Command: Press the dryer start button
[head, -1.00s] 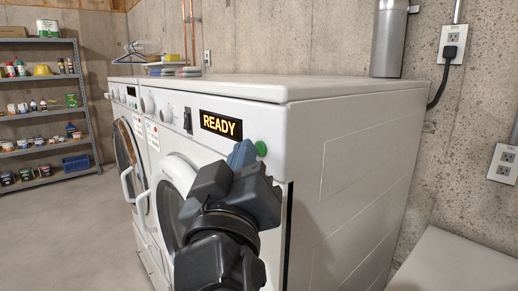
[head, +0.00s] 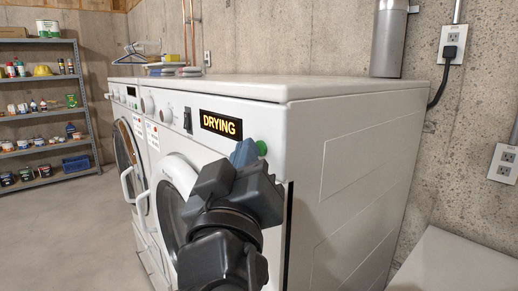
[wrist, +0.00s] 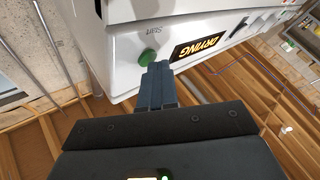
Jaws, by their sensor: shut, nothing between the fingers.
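The dryer (head: 350,165) is the white front-loading machine nearest me. Its display (head: 220,124) is lit and reads "DRYING". The green round start button (head: 262,148) is right of the display, near the panel's right end. In the wrist view the button (wrist: 148,57) lies just beyond my fingertips, under a small "START" label. My gripper (head: 245,151) is shut and empty, with its blue-grey fingers close beside the button. The fingers also show in the wrist view (wrist: 155,67). I cannot tell whether they touch the button or stand slightly apart.
A second white machine (head: 125,130) stands left of the dryer. Hangers (head: 140,50) and folded items lie on the tops. A metal shelf (head: 42,110) with cans stands at far left. The floor (head: 70,230) at left is clear. A vent pipe (head: 389,40) rises behind the dryer.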

